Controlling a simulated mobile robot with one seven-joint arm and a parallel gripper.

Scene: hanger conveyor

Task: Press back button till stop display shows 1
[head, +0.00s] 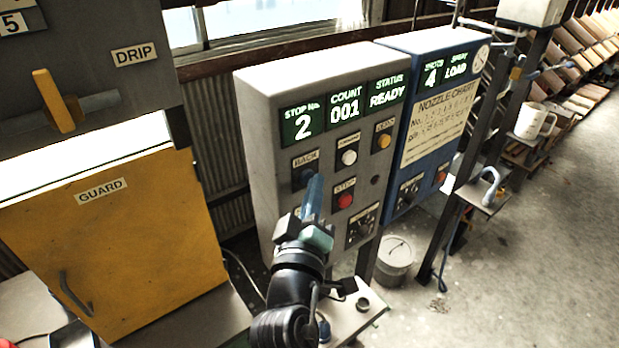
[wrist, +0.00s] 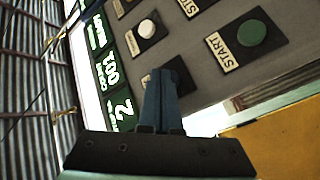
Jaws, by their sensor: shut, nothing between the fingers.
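The grey control box (head: 255,110) has a stop display (head: 302,122) that shows 2. The stop display also shows in the wrist view (wrist: 122,110). The dark blue back button (head: 299,178) sits under the BACK label (head: 305,159), partly hidden by my fingers. In the wrist view the back button (wrist: 182,72) is just beyond my fingertips. My gripper (head: 315,182) is shut and empty, its fingertips right at the back button. I cannot tell whether they touch it.
Near the back button are a white forward button (head: 349,157), a yellow button (head: 384,141), a red stop button (head: 344,200) and a green start button (wrist: 252,33). A blue nozzle-chart box (head: 398,190) stands to the right, a yellow guard cabinet (head: 150,240) to the left.

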